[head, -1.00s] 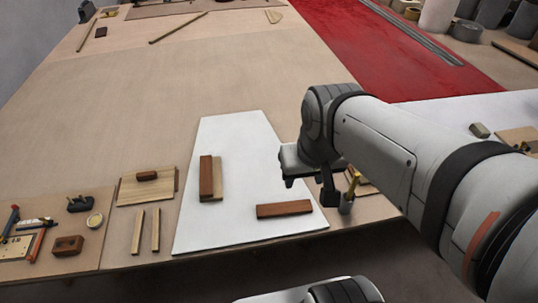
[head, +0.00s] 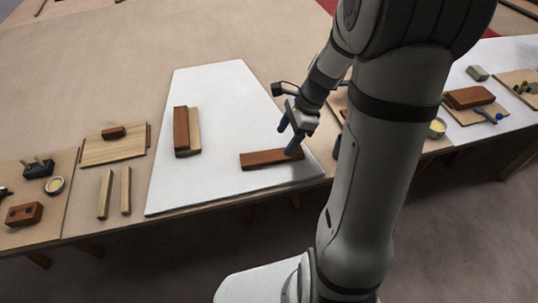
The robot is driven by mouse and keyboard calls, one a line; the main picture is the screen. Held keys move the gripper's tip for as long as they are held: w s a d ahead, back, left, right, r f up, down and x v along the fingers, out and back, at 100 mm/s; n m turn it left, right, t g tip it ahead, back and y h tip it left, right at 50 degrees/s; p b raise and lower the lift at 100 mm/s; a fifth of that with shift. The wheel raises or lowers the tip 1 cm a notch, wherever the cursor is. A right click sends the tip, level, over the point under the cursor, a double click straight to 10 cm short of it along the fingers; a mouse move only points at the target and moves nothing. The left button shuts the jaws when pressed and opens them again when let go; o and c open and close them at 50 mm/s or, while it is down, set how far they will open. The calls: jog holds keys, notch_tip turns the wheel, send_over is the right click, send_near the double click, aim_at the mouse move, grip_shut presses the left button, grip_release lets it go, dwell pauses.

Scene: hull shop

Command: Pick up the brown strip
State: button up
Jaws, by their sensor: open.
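A brown strip (head: 262,159) lies flat on the white board (head: 225,95), near its front edge. A second brown strip (head: 181,130) lies further left on the board, against a pale wooden strip (head: 195,131). My gripper (head: 289,137) is open, with blue fingers pointing down at the right end of the front strip. One finger overlaps that end in the picture; the other appears behind it. I cannot tell whether either touches the strip. The gripper holds nothing.
Two pale sticks (head: 115,193) and a pale board with a small brown block (head: 113,133) lie to the left. A black tool (head: 38,169) and a tin (head: 55,185) are further left. The back of the white board is clear.

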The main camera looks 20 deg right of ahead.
aim_at(274, 154)
jog(key=x, duration=0.3)
jog(key=b+x, duration=0.1)
jog(key=x, duration=0.2)
jog(key=shift+s+a, duration=0.1)
jog(key=shift+a, duration=0.25)
jog(key=shift+r, duration=0.1)
jog(key=shift+c, duration=0.3)
jog(key=c, duration=1.1)
